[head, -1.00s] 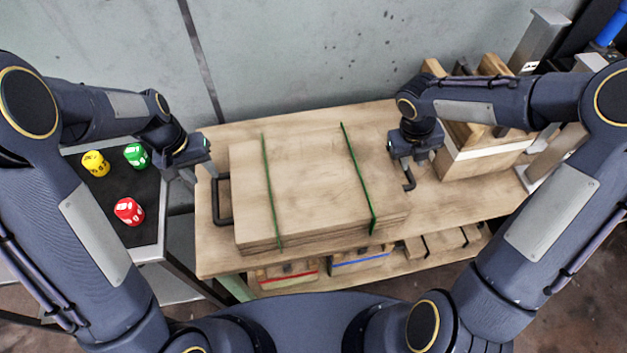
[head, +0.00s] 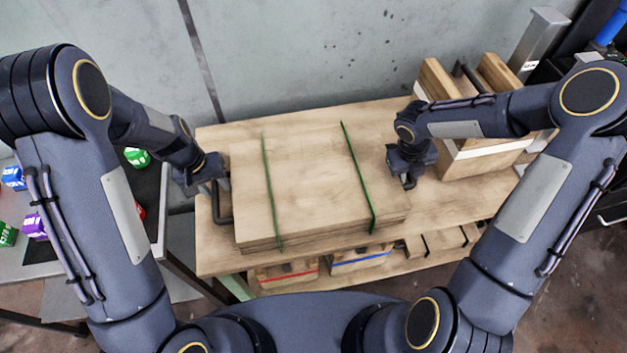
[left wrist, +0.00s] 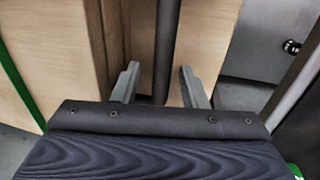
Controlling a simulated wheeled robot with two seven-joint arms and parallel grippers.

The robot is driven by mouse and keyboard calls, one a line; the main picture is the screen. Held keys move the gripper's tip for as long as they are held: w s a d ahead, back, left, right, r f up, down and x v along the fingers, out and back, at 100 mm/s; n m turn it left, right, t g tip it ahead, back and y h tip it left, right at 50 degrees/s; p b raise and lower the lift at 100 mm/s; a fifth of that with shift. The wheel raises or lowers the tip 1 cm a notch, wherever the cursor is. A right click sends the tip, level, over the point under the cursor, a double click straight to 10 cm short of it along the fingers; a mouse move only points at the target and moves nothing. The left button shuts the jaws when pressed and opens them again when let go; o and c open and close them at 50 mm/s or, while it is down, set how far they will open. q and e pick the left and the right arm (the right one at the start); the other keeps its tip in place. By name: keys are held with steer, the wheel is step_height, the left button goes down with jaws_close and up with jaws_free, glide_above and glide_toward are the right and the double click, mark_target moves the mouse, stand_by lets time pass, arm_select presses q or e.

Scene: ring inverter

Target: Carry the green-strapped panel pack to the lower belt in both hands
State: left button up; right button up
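The panel pack (head: 315,185) is a stack of wooden boards with two green straps, flat on a wooden bench (head: 445,205). It has a dark handle (head: 217,211) at its left end and another (head: 410,184) at its right end. My left gripper (head: 221,182) is at the left handle. In the left wrist view its fingers (left wrist: 160,75) are apart, with the dark handle bar (left wrist: 166,40) between them. My right gripper (head: 407,174) is at the right handle; its fingers are mostly hidden. I cannot make out the lower belt.
A wooden crate (head: 480,163) stands at the bench's back right. Packs with red (head: 290,274) and blue (head: 358,262) straps lie on a shelf below. A stand (head: 150,190) with coloured dice is at the left, partly behind my arm. A grey wall is behind.

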arm_select(q)
steer(key=shift+f, duration=0.35)
arm_select(e)
steer(key=shift+f, duration=0.3)
arm_select(q)
steer(key=shift+d, duration=0.1)
steer(key=shift+c, duration=0.5)
arm_select(e)
steer(key=shift+c, duration=0.4)
arm_select(q)
steer(key=c, duration=0.5)
arm_select(e)
jaws_close()
arm_select(q)
jaws_close()
steer(key=shift+w+r, duration=0.2)
steer(key=shift+r, duration=0.05)
arm_select(e)
steer(key=shift+w+r, duration=0.2)
steer(key=shift+r, duration=0.05)
